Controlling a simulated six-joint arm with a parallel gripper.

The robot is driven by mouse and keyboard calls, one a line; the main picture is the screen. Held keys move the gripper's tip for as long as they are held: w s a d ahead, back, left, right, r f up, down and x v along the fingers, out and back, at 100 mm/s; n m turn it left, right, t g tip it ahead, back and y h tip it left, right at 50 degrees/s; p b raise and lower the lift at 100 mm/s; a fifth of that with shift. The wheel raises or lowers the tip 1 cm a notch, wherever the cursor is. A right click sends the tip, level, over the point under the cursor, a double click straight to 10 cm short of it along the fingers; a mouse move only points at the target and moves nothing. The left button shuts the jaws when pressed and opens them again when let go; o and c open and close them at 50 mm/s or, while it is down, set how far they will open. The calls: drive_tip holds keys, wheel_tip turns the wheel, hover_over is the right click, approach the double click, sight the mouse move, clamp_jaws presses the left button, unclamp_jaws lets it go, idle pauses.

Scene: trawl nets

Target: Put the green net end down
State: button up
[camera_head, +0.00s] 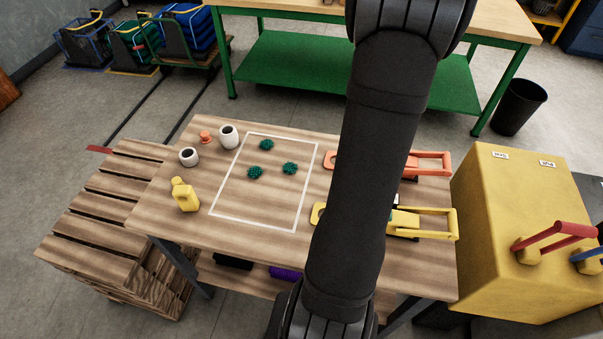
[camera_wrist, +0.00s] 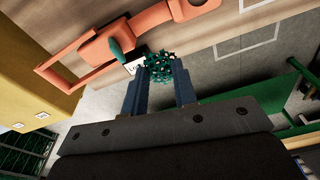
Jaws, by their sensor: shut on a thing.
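In the wrist view my gripper (camera_wrist: 165,78) has its fingers on either side of a dark green knotted net piece (camera_wrist: 163,66), the green net end, and is shut on it. I cannot tell whether the net touches the table. In the head view my arm hides the gripper and the held net. Several green net bunches, such as this one (camera_head: 290,168), lie inside the white outlined rectangle (camera_head: 313,170) on the wooden table (camera_head: 180,225).
The orange tool (camera_head: 432,163) and a yellow one (camera_head: 432,222) lie at the table's right. White cups (camera_head: 229,137), an orange knob (camera_head: 205,137) and a yellow bottle (camera_head: 185,196) stand left. A yellow cabinet (camera_head: 500,220) adjoins right. Much of the outlined rectangle is bare.

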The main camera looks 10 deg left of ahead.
drive_tip(key=s+a+f+n, duration=0.2)
drive_tip(key=s+a, duration=0.1)
drive_tip(key=s, duration=0.5)
drive_tip(key=s+a+f+n, duration=0.1)
drive_tip(key=s+a+n, duration=0.25)
drive_tip(key=s, duration=0.45)
hover_over(298, 186)
drive_tip(key=shift+m+y, duration=0.3)
drive_tip(key=shift+m, duration=0.05)
drive_tip(key=f, duration=0.7)
drive_tip(key=shift+s+d+f, duration=0.15)
drive_tip(key=shift+s, duration=0.2)
drive_tip(key=shift+f, duration=2)
drive_tip(key=shift+c, duration=0.2)
drive_tip(key=shift+f, duration=0.1)
drive_tip(key=o, duration=1)
drive_tip(key=r, duration=0.7)
drive_tip(key=s+r, duration=0.1)
drive_tip(key=r, duration=0.3)
drive_tip(key=shift+s+d+r, duration=0.1)
drive_tip(key=shift+r, duration=0.1)
drive_tip(key=shift+o, duration=0.6)
drive_tip(key=shift+r, duration=0.35)
